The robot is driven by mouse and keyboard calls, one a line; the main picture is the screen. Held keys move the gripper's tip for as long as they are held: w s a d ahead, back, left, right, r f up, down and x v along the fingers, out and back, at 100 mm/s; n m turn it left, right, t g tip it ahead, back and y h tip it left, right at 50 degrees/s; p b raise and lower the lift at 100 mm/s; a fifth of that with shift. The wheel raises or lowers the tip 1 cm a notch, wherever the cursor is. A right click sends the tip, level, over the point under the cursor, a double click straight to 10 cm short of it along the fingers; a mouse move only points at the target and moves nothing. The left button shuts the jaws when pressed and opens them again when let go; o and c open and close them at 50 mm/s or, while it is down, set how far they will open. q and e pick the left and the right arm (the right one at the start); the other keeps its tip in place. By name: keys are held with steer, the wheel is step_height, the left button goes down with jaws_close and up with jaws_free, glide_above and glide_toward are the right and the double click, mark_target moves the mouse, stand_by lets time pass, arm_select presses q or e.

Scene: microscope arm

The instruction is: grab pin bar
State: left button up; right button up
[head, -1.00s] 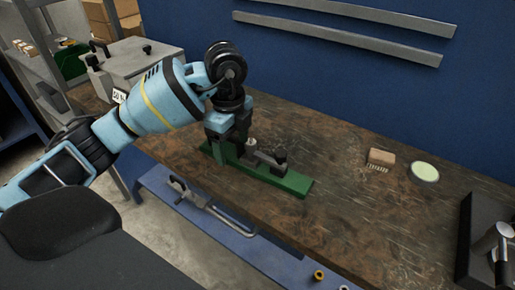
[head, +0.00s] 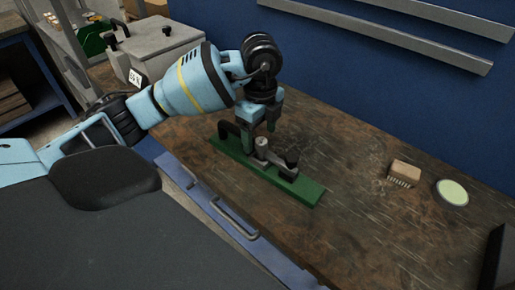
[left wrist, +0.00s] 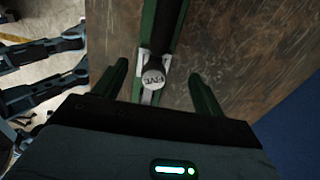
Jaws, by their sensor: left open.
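A long green bar (head: 305,190) lies on the workbench, with a black handle-like bracket (head: 226,130) at its left end. A silver upright pin (head: 262,149) and a grey arm with a black knob (head: 291,158) sit on it. I cannot tell which of these parts is the pin bar. My left gripper (head: 258,133) is open just above and behind the pin. In the left wrist view, its green fingers (left wrist: 159,72) stand apart on either side of a round, lettered cap (left wrist: 153,79); neither visibly touches it. My right gripper is not in view.
A wooden brush-like block (head: 404,172) and a pale round disc (head: 452,192) lie on the bench (head: 345,150) to the right. A grey box (head: 160,48) stands at the back left. The blue wall is behind; bench space around the disc is free.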

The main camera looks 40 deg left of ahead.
mark_target(257, 146)
arm_select(q)
steer(key=shift+s+a+f, duration=0.1)
steer(key=shift+s+f, duration=0.1)
steer(key=shift+f, duration=1.05)
steer(key=shift+s+a+f, duration=0.1)
steer(key=shift+s+f, duration=0.1)
steer(key=shift+f, duration=1.05)
steer(key=shift+r, duration=0.1)
jaws_close()
steer(key=shift+w+r, duration=0.1)
steer(key=shift+r, duration=1.45)
steer(key=shift+s+r, duration=0.2)
steer(key=shift+s, duration=0.05)
steer(key=s+r, duration=0.1)
steer(key=s, duration=1.4)
steer(key=shift+s+d+r, duration=0.2)
steer(key=shift+s+d, duration=0.05)
steer(key=shift+s, duration=0.05)
